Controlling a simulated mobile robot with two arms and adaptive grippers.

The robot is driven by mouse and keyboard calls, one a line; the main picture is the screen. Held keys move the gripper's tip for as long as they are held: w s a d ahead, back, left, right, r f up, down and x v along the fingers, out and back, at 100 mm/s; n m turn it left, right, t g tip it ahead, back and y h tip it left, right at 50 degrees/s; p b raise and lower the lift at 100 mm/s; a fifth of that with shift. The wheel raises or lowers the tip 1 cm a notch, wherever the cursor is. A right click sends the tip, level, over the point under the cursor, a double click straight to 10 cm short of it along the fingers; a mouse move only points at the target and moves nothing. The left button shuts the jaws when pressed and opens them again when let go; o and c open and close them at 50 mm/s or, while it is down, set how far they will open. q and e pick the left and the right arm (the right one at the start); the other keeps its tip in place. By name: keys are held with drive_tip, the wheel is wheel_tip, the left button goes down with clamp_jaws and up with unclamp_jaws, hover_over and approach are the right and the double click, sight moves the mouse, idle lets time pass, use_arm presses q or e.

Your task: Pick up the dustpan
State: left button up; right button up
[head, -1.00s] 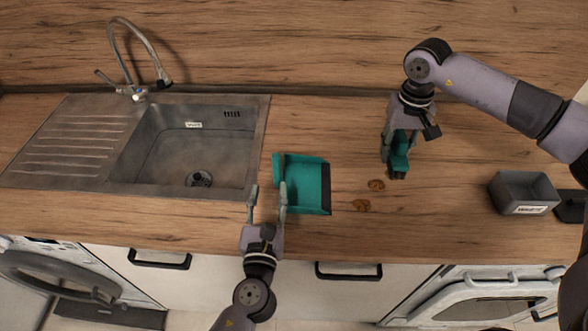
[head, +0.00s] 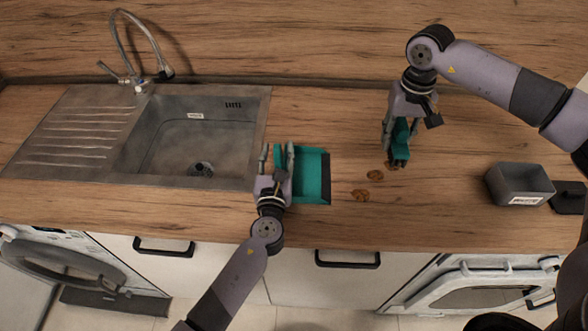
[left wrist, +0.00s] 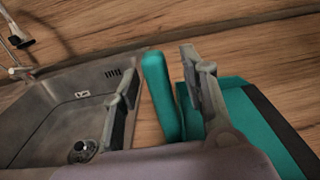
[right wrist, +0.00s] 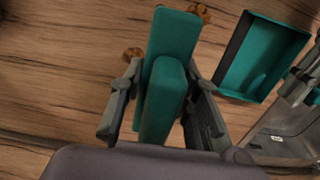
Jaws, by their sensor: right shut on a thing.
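The teal dustpan (head: 312,178) lies on the wooden counter right of the sink, its dark lip to the right. Its handle (left wrist: 160,95) points up in the left wrist view, between the fingers of my left gripper (left wrist: 162,85) and closer to the right finger. My left gripper (head: 277,158) is open at the dustpan's left side, with a finger partly covering the pan. My right gripper (head: 396,128) is shut on a teal brush (right wrist: 170,60) over the counter, to the right of the dustpan. The dustpan also shows in the right wrist view (right wrist: 262,60).
Two brown crumbs (head: 375,175) (head: 360,196) lie between dustpan and brush. A grey bin (head: 520,180) stands on the right of the counter. The steel sink (head: 190,140) with its tap is on the left. The counter behind the dustpan is clear.

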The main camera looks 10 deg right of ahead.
use_arm(q)
clamp_jaws()
idle(0.4)
idle(0.4)
